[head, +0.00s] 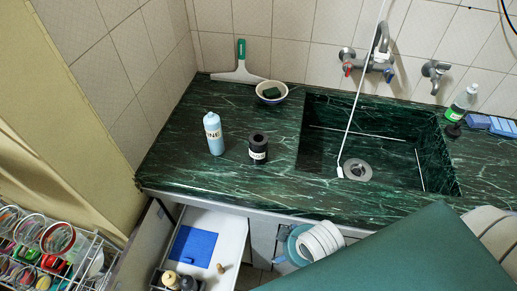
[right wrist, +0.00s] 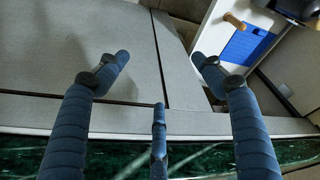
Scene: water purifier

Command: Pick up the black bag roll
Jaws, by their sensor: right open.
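The black bag roll (head: 258,148) stands upright on the dark green marble counter in the head view, with a pale label on its side. It is just right of a light blue bottle (head: 214,134) and left of the sink. My right gripper (right wrist: 161,60) shows only in the right wrist view. Its blue-grey fingers are spread apart with nothing between them, near the counter's front edge and the grey cabinet fronts. The roll is not visible in that view. My left gripper is in neither view.
The sink (head: 392,160) is right of the roll. A bowl (head: 271,92) with a dark green sponge stands behind it. An open drawer (head: 233,226) with a blue item juts out below the counter. A dish rack (head: 95,252) is lower left. The counter before the roll is clear.

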